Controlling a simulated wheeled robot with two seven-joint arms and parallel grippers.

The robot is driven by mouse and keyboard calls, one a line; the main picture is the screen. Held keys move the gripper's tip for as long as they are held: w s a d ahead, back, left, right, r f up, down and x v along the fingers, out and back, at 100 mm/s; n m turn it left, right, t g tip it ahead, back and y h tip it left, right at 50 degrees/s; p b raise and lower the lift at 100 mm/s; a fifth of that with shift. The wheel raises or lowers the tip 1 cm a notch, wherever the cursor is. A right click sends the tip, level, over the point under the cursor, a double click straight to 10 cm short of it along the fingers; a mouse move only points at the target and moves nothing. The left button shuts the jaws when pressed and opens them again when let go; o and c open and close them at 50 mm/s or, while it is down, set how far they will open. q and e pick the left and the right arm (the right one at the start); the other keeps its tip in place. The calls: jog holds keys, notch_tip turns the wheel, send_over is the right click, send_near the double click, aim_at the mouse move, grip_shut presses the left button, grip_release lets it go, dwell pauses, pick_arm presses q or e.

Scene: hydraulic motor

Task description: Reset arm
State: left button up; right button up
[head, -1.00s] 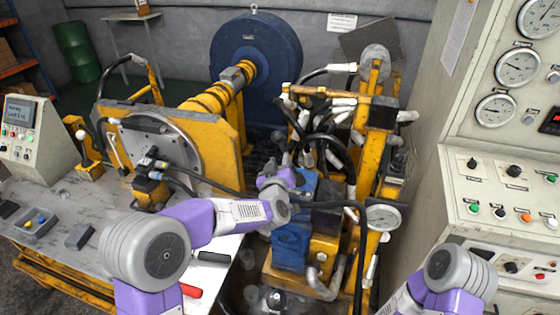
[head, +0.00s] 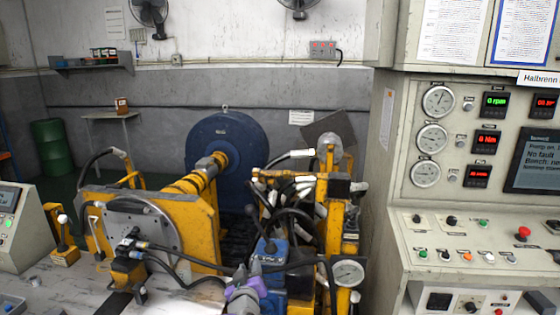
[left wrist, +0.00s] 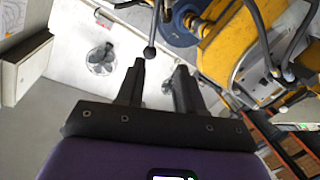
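My left gripper (head: 256,268) shows at the bottom middle of the head view, by the hydraulic block. In the left wrist view the left gripper (left wrist: 160,70) has its two dark fingers apart with nothing between them. A lever with a dark ball knob (left wrist: 150,52) hangs just ahead of the fingertips, apart from them. In the head view the lever knob (head: 250,210) stands above the blue valve block (head: 270,250), just above my gripper. My right arm and gripper are out of view.
The yellow motor stand (head: 203,225) is to the left, with black hoses near my left gripper. A pressure gauge (head: 348,272) is to the right. The control cabinet (head: 400,180) fills the right side, with lit displays. A small console (head: 25,235) stands at the left.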

pick_arm(q)
jog(key=s+a+f+m+g+h, duration=0.1)
jog(key=s+f+g, duration=0.3)
jog(key=f, duration=0.9)
jog(key=s+a+f+m+g+h, duration=0.1)
jog(key=s+f+g, duration=0.3)
jog(key=f, duration=0.9)
jog(key=s+f+g+h, duration=0.1)
jog(key=s+f+g, duration=0.3)
jog(key=s, duration=1)
jog(key=s+f+g+h, duration=0.1)
jog(key=s+f+g, duration=0.3)
jog(key=s+f, duration=0.6)
jog(key=s, duration=0.4)
jog(key=shift+d, duration=0.35)
